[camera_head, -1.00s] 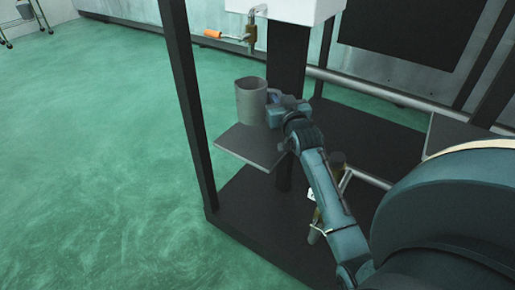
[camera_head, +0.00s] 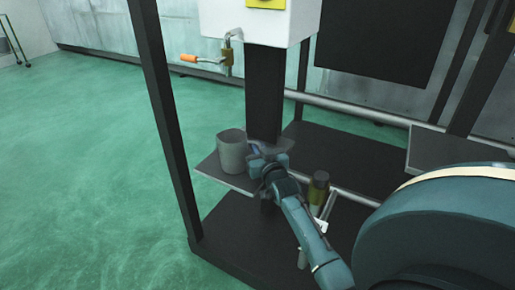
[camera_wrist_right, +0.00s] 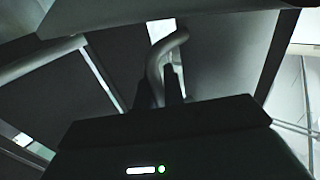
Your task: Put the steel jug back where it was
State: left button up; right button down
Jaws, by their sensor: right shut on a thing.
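The steel jug (camera_head: 232,152), a grey open-topped cylinder, stands upright at the small dark shelf plate (camera_head: 209,169) under the white dispenser box. Its base looks on or just above the plate; I cannot tell if it touches. My right gripper (camera_head: 262,158) is at the jug's right side, shut on its handle. In the right wrist view the curved handle (camera_wrist_right: 165,48) runs down between the two dark fingers (camera_wrist_right: 160,90). My left gripper is out of view.
The white box (camera_head: 262,22) with an orange-handled tap (camera_head: 207,60) is above the jug. A dark post (camera_head: 160,100) rises left of the plate. A dark bottle-like item (camera_head: 318,187) is right of my forearm. Green floor is open at left.

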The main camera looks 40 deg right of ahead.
jog(key=c, duration=1.5)
grip_release()
